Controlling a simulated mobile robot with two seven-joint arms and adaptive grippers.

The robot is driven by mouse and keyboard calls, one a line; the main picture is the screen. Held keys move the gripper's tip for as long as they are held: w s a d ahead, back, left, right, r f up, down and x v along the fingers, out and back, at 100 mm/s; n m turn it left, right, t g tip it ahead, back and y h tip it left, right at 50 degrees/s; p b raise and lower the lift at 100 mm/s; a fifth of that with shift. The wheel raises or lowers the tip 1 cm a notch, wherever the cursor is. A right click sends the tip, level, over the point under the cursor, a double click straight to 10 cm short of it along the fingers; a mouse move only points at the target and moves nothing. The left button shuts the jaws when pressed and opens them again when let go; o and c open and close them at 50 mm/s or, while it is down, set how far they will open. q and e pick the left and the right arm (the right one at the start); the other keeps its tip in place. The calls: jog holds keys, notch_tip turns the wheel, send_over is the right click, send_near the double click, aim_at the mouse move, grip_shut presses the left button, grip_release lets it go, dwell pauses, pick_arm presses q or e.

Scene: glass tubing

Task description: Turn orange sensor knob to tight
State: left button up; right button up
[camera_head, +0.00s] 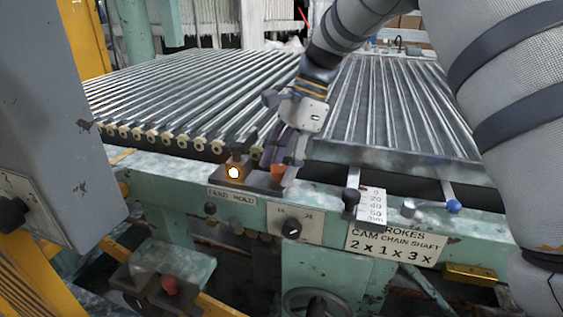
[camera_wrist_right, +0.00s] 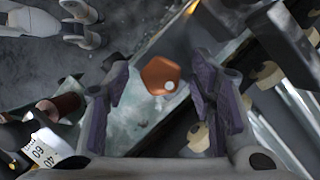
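The orange sensor knob (camera_head: 278,172) sits on a dark block at the front rail of the machine, right of a glowing round lamp. My right gripper (camera_head: 281,155) points down at it from above. In the right wrist view the knob's faceted orange top (camera_wrist_right: 160,76), with a small white spot, shows between the two fingers (camera_wrist_right: 160,90). The fingers are open, with a gap on both sides of the knob. I cannot tell how far down they reach beside it. My left gripper is not in view.
Glass tubes (camera_head: 200,90) lie in rows behind the rail. The lit lamp housing (camera_head: 236,172) stands just left of the knob. A black lever (camera_head: 351,195) with a scale and a blue-tipped handle (camera_head: 453,206) are to the right.

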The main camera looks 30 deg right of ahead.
jog(key=shift+d+r, duration=0.1)
jog(key=shift+r, duration=0.1)
jog(key=v, duration=1.1)
jog(key=shift+r, duration=0.35)
jog(key=shift+d, duration=0.1)
